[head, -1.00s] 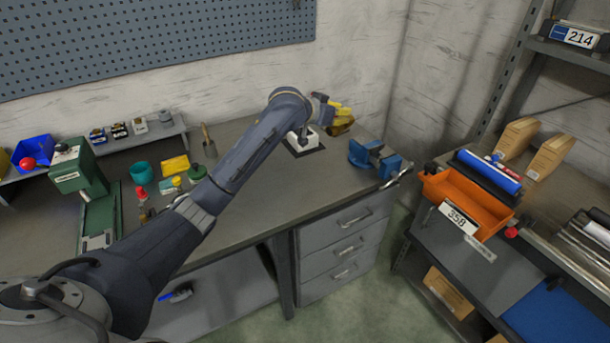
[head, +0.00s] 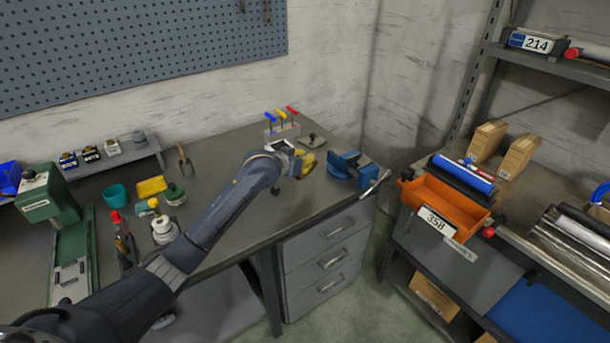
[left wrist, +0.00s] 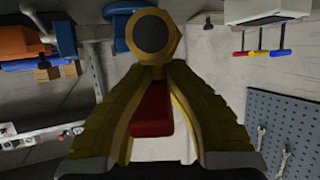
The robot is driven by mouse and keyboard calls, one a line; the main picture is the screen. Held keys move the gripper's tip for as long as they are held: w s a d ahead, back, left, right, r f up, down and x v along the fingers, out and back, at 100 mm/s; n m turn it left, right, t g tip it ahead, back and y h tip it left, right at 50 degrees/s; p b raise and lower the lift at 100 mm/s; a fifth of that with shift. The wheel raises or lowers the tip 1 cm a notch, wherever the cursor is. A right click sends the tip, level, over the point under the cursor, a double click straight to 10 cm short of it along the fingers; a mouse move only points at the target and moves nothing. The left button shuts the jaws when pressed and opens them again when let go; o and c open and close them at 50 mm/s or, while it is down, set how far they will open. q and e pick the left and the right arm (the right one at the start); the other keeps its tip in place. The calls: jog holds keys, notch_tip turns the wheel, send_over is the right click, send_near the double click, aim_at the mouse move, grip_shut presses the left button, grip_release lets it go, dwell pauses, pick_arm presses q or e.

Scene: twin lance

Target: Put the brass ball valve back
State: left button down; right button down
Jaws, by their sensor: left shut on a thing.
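The brass ball valve (left wrist: 153,34) is between my left gripper's yellow fingers, with its round, dark bore and hex end towards the left wrist camera. Its red handle (left wrist: 152,112) shows between the fingers. In the head view my left gripper (head: 311,160) is over the right part of the workbench, left of the blue vise (head: 345,165). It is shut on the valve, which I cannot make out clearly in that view. My right gripper is not in view.
T-handled tools (head: 281,116) in a stand are behind my gripper. Left on the bench are a green machine (head: 45,200), a teal cup (head: 116,195) and bottles.

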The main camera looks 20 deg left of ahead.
aim_at(305, 175)
pick_arm(q)
jog(key=shift+f, duration=3.2)
jog(key=shift+f, duration=0.1)
jog(key=c, duration=1.5)
grip_release()
jog(key=shift+f, duration=0.1)
jog(key=shift+o, duration=0.2)
jog(key=shift+r, duration=0.2)
jog(key=v, duration=1.2)
jog(key=shift+s+f, duration=0.1)
